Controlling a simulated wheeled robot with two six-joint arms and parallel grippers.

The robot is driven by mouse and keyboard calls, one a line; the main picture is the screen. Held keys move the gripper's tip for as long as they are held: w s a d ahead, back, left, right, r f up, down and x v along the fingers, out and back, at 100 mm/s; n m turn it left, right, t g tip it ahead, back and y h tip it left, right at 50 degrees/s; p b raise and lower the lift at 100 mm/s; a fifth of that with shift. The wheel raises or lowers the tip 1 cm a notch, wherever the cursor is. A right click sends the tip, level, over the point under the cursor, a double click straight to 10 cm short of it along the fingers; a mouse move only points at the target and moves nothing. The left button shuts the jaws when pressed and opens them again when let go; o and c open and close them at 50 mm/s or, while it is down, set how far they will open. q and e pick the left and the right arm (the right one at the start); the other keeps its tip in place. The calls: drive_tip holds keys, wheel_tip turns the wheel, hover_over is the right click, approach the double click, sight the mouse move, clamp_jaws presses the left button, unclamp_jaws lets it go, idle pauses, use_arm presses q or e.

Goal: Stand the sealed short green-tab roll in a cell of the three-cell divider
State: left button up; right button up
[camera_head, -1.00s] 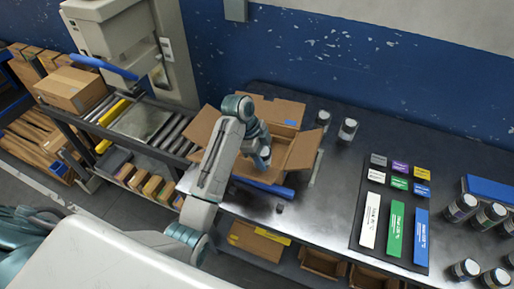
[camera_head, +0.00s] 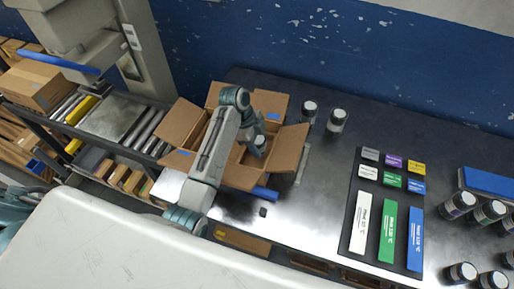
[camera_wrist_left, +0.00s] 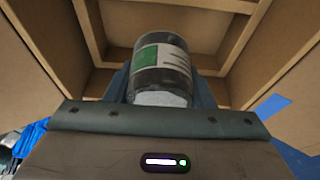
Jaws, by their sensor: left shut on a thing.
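My left gripper (camera_head: 259,149) is shut on a short dark roll with a green tab and a pale end. The roll (camera_wrist_left: 160,65) fills the middle of the left wrist view, and only a small part of it shows in the head view. The gripper holds it over the open cardboard box (camera_head: 288,150). Cardboard divider walls (camera_wrist_left: 90,30) show inside the box beyond the roll, forming cells. The arm hides part of the box interior in the head view. I cannot tell whether the roll touches a wall or the floor. My right gripper is not in view.
The box flaps stand open around it. Two dark rolls (camera_head: 337,120) stand behind it on the table. A board of coloured labels (camera_head: 389,219) lies to the right, with several rolls (camera_head: 457,205) beyond. A roller conveyor (camera_head: 147,128) is at the left.

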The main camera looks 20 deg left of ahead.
use_arm(q)
drive_tip(key=f, duration=0.2)
drive_tip(key=p, duration=0.1)
drive_tip(key=shift+w+f, duration=0.25)
drive_tip(key=shift+f, duration=1.05)
drive_tip(key=o, duration=1)
drive_tip(key=shift+o, duration=0.7)
drive_tip(key=shift+s, duration=0.1)
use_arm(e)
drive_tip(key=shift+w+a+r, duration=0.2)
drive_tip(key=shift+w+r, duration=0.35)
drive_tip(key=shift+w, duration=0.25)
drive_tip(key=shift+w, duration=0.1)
